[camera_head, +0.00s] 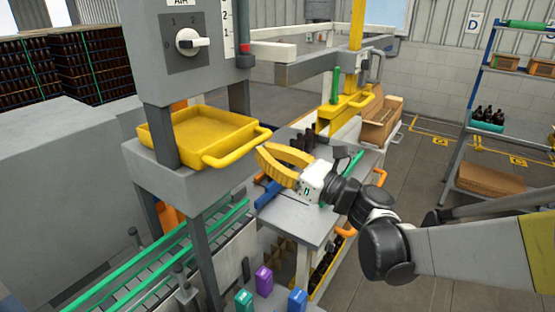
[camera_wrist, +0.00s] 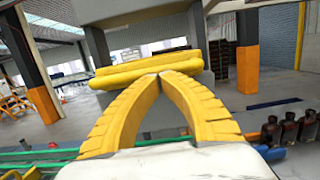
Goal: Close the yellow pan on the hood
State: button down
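The yellow pan (camera_head: 198,135) is a shallow open-topped tray lying in the grey hood (camera_head: 190,182) at the left of the head view. Its bar handle (camera_head: 238,149) faces my gripper. My gripper (camera_head: 261,153) has curved yellow fingers that meet at their tips, with nothing seen between them. The tips are near the right end of the handle, and I cannot tell whether they touch it. In the wrist view the shut fingertips (camera_wrist: 164,74) point at the yellow pan front and handle (camera_wrist: 145,69). The inner end of the pan is partly hidden by a grey post.
A grey control box with a knob (camera_head: 188,42) stands over the pan. A conveyor with green rails (camera_head: 165,262) runs below. A bench (camera_head: 292,222) lies under my gripper, with dark bottles (camera_wrist: 290,132) close by.

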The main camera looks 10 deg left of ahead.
aim_at(240, 141)
jog(key=shift+w+a, duration=0.1)
jog(key=shift+a, duration=0.1)
jog(key=x, duration=0.2)
jog(key=shift+w+a+f, duration=0.15)
jog(key=shift+a+f, duration=0.05)
jog(key=shift+a, duration=0.15)
